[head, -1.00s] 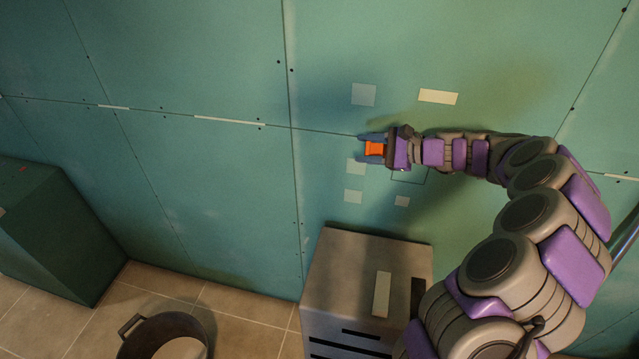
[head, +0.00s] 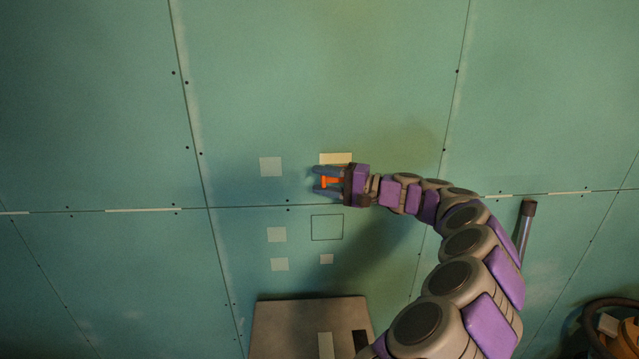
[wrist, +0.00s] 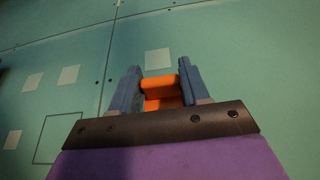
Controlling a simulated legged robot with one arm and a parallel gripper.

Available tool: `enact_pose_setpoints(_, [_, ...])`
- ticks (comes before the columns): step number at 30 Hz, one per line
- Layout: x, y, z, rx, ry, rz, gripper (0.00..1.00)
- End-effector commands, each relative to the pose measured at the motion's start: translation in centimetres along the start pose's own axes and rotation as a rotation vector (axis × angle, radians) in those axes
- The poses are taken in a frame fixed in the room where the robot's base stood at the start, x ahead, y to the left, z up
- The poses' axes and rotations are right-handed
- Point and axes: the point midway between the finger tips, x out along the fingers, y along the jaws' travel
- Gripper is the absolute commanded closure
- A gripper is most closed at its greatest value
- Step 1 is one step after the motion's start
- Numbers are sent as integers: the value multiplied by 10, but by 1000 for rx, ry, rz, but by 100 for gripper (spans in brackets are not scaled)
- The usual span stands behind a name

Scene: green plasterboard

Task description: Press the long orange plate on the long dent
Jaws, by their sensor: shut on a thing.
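My gripper (head: 325,181) reaches left along the green wall and is shut on the orange plate (head: 329,181). In the wrist view the orange plate (wrist: 160,85) sits between the two blue-grey fingers; the fingers and mount hide part of it. A long pale-yellow rectangle (head: 336,158), which looks like the long dent, lies on the wall just above my gripper in the head view. Its lower edge is close to or partly covered by the gripper. It does not show in the wrist view. I cannot tell the gap between plate and wall.
Pale squares (head: 271,166) mark the wall to the left and below. A thin outlined square (head: 327,227) lies below my gripper. A grey box (head: 285,325) stands at the wall's foot. A dark tube (head: 525,228) is at right.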

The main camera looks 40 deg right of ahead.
Motion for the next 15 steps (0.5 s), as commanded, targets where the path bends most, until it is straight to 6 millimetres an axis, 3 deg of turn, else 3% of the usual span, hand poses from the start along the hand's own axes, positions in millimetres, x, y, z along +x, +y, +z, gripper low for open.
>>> enact_pose_setpoints(15, [15,-2,-32,3,3,4,92])
